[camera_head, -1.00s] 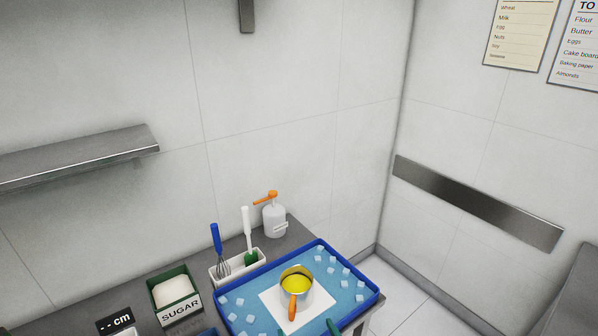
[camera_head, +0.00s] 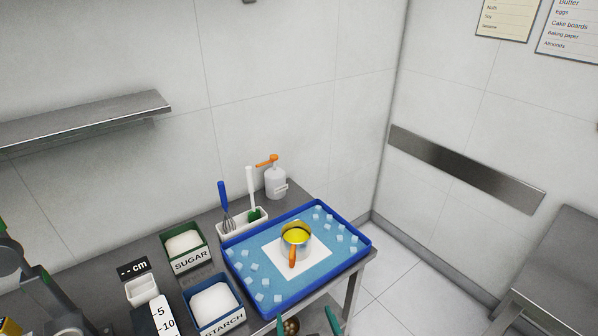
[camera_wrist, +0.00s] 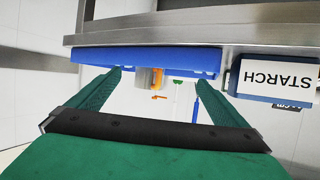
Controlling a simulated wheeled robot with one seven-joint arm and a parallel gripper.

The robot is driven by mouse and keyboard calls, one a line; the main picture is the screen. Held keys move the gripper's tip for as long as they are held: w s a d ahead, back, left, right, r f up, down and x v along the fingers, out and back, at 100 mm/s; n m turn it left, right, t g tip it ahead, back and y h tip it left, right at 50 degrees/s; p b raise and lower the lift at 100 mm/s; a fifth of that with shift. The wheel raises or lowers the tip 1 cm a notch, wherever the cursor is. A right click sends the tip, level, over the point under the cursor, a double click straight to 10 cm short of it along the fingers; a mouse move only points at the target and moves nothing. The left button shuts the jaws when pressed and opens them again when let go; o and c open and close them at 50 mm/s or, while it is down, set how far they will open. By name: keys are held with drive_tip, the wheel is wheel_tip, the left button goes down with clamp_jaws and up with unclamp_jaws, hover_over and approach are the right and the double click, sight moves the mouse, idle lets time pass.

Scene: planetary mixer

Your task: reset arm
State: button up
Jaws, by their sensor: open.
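My gripper (camera_head: 308,324) shows at the bottom edge of the head view as two green fingertips, spread apart, just in front of the blue tray (camera_head: 268,312). In the wrist view my gripper (camera_wrist: 158,90) is open with nothing between its green fingers. The tray's blue side wall (camera_wrist: 110,56) is beyond the fingers there. A small metal pot (camera_head: 302,245) with yellow contents and an orange handle stands on a white square in the tray. Most of my arm is out of view.
Ice cubes lie around the pot. The sugar bin (camera_head: 185,243), starch bin (camera_head: 213,303) and utensil holder (camera_head: 242,222) stand left of the tray. Another table (camera_head: 575,262) is at right; open floor lies between.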

drive_tip(key=s+f+m+h, duration=0.15)
drive_tip(key=s+f, duration=0.25)
drive_tip(key=s, duration=0.5)
drive_tip(key=s+a+r+t, duration=0.1)
drive_tip(key=s+r, duration=0.2)
drive_tip(key=s, duration=0.9)
drive_tip(key=s+r+t, duration=0.1)
drive_tip(key=s+r, duration=0.3)
drive_tip(key=s, duration=0.8)
drive_tip(key=shift+s+a+r+h, duration=0.15)
drive_tip(key=shift+s+a+h, duration=0.25)
drive_tip(key=shift+h, duration=0.05)
